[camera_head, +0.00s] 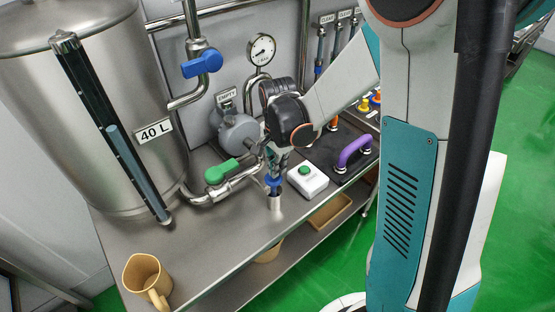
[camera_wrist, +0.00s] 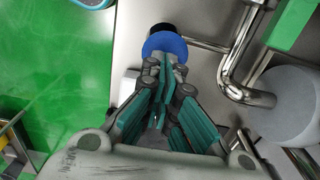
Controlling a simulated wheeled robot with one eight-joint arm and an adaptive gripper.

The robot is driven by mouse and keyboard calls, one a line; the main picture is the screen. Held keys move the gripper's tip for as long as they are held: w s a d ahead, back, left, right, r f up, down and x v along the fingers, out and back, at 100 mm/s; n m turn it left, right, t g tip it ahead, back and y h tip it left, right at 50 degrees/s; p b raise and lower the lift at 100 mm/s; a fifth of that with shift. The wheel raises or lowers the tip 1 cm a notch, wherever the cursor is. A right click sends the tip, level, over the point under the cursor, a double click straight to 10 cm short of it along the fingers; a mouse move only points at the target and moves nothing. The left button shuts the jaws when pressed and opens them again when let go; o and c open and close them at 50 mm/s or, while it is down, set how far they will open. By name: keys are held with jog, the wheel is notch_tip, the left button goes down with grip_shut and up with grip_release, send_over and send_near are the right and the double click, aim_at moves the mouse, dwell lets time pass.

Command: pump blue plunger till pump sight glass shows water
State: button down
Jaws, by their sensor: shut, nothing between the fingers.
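The blue plunger (camera_head: 273,181) tops a short upright steel cylinder (camera_head: 275,203) near the front edge of the steel bench. In the wrist view its round blue cap (camera_wrist: 165,43) lies just beyond my fingertips. My gripper (camera_head: 274,170) points down over the plunger, its fingers shut with nothing between them. The fingertips are at or very near the cap; I cannot tell whether they touch. A grey round pump body (camera_head: 238,135) stands behind under an "EMPTY" label (camera_head: 226,95). I cannot make out a pump sight glass or water in it.
A green-handled valve (camera_head: 221,172) is left of my gripper, and a white box with a green button (camera_head: 307,180) is right. A purple handle (camera_head: 354,151) stands farther right. A 40 L tank (camera_head: 60,130) and tan jug (camera_head: 147,279) are left. The front-left bench is mostly clear.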

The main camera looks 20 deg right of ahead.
jog(key=shift+f, duration=0.25)
jog(key=shift+f, duration=0.1)
notch_tip(320, 180, down, 4)
jog(key=b, duration=0.3)
jog(key=shift+r, duration=0.2)
jog(key=shift+d+r+p, duration=0.1)
jog(key=shift+r+p, duration=0.25)
jog(key=shift+r, duration=0.2)
notch_tip(320, 180, up, 13)
jog(key=p, duration=0.4)
jog(key=shift+r, duration=0.1)
